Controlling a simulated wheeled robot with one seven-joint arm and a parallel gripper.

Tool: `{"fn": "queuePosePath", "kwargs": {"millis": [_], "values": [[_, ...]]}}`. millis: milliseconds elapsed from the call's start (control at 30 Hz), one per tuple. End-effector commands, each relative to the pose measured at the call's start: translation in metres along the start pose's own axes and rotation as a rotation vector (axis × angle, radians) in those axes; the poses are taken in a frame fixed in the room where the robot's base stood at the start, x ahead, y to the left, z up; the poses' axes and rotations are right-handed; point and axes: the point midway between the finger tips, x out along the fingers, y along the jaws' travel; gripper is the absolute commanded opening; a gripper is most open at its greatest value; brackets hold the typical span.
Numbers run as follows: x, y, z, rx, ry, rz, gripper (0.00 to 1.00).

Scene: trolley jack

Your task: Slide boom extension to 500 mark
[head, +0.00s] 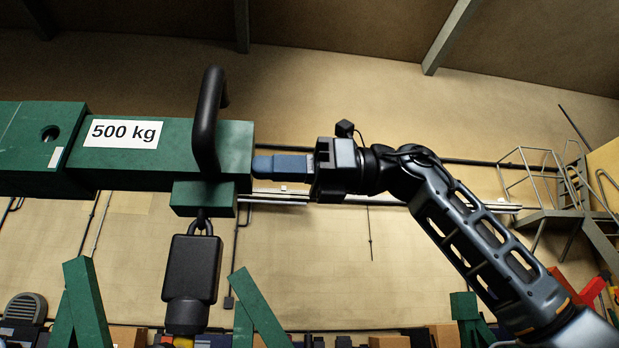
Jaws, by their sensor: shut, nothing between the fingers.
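The green boom extension (150,172) shows at the left, with a white "500 kg" label (123,134) on its side. It comes out of a thicker green outer boom (35,150) at the left edge, which has a round hole and a small white mark near its end. A black handle (208,120) loops up over the extension's end. My gripper (256,167) is shut and empty, its blue-grey fingers pointing left. The fingertips are at the right end face of the extension; touching or just apart, I cannot tell.
A black hook block (191,268) hangs by a shackle from a green bracket (203,198) under the extension's end. Green slanted legs (85,300) stand below. Metal stairs with railings (560,195) are at the far right. The space above the boom is clear.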

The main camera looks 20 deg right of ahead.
Motion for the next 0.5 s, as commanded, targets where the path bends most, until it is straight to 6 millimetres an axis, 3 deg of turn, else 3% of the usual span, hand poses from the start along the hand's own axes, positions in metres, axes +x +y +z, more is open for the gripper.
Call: {"fn": "queuePosePath", "kwargs": {"millis": [200, 500], "values": [[0.015, 0.000, 0.001, -0.002, -0.001, -0.001, 0.00], [0.018, 0.001, 0.001, -0.003, 0.000, 0.002, 0.00]]}}
